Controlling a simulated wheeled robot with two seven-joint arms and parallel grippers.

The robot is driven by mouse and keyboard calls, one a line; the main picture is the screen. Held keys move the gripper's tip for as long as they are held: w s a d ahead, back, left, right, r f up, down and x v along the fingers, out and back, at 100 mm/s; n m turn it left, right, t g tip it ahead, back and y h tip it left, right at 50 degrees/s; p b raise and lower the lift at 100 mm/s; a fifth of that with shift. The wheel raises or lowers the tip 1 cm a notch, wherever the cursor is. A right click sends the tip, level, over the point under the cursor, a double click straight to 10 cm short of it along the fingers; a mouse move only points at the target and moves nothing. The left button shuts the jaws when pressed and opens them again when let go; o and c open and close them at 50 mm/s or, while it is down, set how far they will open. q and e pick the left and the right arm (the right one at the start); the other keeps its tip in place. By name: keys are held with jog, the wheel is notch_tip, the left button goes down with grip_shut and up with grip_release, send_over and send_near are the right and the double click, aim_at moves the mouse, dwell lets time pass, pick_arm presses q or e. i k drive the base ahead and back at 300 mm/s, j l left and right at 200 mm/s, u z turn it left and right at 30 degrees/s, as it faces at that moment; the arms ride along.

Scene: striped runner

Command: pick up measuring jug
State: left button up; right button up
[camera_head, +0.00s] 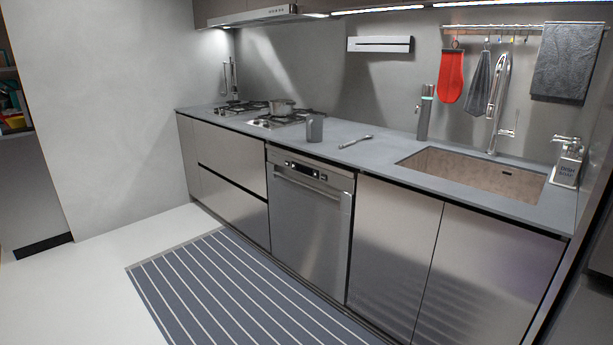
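A small grey jug-like vessel (314,127) stands upright on the grey countertop (372,150), just right of the stove; it looks like the measuring jug, though any markings are too small to make out. It is near the counter's front edge, above the dishwasher. Neither of my grippers shows in the head view.
A soap dispenser (568,163) stands at the far right. A striped runner (235,290) covers the floor in front.

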aim_at(314, 123)
jog(key=i+u, duration=0.15)
jog(key=i, duration=0.35)
jog(key=i+u, duration=0.1)
jog(key=i, duration=0.4)
jog(key=i+l+u, duration=0.15)
jog(key=i, duration=0.35)
jog(key=i+u, duration=0.15)
jog(key=i, duration=0.35)
jog(key=i+l+u, duration=0.1)
jog(key=i+l, duration=0.15)
jog(key=i, duration=0.25)
jog(key=i+j+z, duration=0.3)
jog(key=i, duration=0.25)
jog(key=i+j+z, duration=0.3)
jog(key=i, duration=0.2)
jog(key=i+l, duration=0.05)
jog(key=l, duration=0.05)
